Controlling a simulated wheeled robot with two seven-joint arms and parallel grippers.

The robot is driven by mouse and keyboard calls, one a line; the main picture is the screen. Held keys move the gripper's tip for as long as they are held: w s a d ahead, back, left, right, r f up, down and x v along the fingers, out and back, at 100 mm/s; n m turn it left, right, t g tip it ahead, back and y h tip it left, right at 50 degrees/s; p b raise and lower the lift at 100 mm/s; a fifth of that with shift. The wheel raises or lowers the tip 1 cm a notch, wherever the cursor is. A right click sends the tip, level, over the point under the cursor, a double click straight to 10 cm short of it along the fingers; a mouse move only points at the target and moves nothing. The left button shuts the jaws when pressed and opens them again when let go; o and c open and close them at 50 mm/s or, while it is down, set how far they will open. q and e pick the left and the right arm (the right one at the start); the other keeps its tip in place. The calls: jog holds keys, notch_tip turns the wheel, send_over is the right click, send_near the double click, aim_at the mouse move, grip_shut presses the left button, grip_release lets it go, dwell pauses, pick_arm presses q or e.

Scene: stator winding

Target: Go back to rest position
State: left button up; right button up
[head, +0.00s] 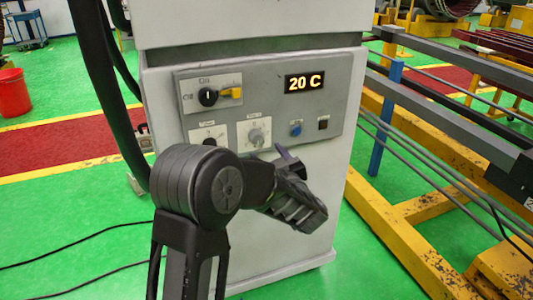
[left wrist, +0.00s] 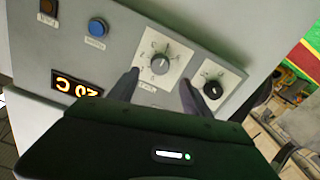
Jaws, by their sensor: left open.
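My left arm comes up from the bottom of the head view, and its gripper (head: 287,156) is in front of the grey control cabinet (head: 325,205), just below the panel's middle knob (head: 256,134). In the left wrist view the two fingers of this gripper (left wrist: 160,77) stand apart with nothing between them. They point toward the panel, near the round knob (left wrist: 160,64) and a smaller black knob (left wrist: 213,89). I cannot tell whether a fingertip touches the panel. My right gripper is in neither view.
A yellow frame (head: 395,240) with long bars stands at right. A red bucket (head: 13,93) stands far left. Green floor is open at left.

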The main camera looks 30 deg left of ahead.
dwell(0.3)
pick_arm(q)
jog(key=w+d+f+m+t+h, duration=0.2)
jog(key=w+d+f+m+h, duration=0.2)
jog(key=d+f+h, duration=0.45)
jog(key=s+d+f+m+g+h, duration=0.1)
jog(key=s+d+f+m+h, duration=0.15)
jog(key=d+f, duration=0.5)
jog(key=s+d+f+m+g+h, duration=0.1)
jog(key=s+d+f+m+h, duration=0.15)
jog(key=d+f, duration=0.5)
jog(key=s+d+f+m+g+h, duration=0.1)
jog(key=s+d+f+g, duration=0.2)
jog(key=s+f, duration=0.3)
jog(key=s+d+f+m+g+h, duration=0.1)
jog(key=s+d+f, duration=0.4)
jog(key=s, duration=0.9)
jog(key=s+d+f+g+h+p, duration=0.1)
jog(key=s+d+f+g+h, duration=0.2)
jog(key=s+f, duration=0.4)
jog(key=s+d+g, duration=0.1)
jog(key=s+g, duration=0.1)
jog(key=s, duration=0.2)
jog(key=shift+m+g, duration=0.4)
jog(key=shift+f+h, duration=0.1)
jog(key=shift+h, duration=0.15)
